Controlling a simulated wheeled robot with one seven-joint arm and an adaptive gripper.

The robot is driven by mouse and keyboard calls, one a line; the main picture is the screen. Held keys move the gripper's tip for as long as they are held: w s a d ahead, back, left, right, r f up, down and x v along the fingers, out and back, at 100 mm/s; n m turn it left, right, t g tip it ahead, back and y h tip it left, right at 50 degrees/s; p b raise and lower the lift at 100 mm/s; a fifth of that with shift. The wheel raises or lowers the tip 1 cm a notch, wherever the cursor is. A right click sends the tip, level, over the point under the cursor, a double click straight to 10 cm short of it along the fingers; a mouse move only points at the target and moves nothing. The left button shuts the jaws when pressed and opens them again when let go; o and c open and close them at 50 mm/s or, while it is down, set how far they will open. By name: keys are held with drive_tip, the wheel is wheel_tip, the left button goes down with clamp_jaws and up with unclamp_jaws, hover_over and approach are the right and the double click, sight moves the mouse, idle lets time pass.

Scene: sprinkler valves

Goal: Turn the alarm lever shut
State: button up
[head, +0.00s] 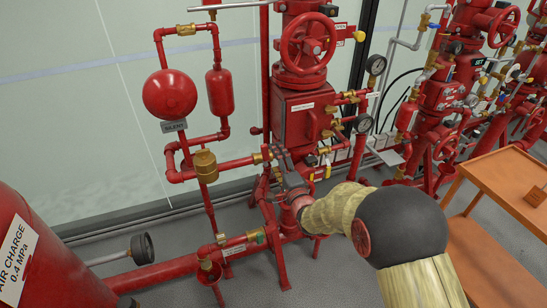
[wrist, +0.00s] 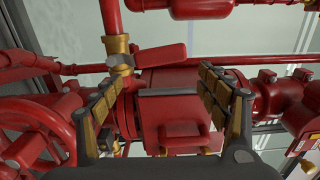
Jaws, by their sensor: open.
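In the wrist view, a red lever (wrist: 160,57) sticks out to the right from a brass valve (wrist: 121,60) on a red pipe. I take it to be the alarm lever; no label on it is readable. It lies crosswise to the pipe, just beyond the gap between my fingers. My gripper (wrist: 160,80) is open and empty, one finger on each side of the picture. In the head view, my gripper (head: 280,156) is beside a brass valve (head: 267,153) on the pipe left of the red valve body; the lever cannot be made out there.
A red box-shaped valve body (head: 302,117) with a large handwheel (head: 307,43) stands close behind. Gauges and small valves crowd the right side. An orange cart (head: 508,175) stands at far right.

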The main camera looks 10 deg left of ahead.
drive_tip(key=v, duration=0.9)
drive_tip(key=shift+s, duration=0.3)
drive_tip(key=shift+c, duration=0.3)
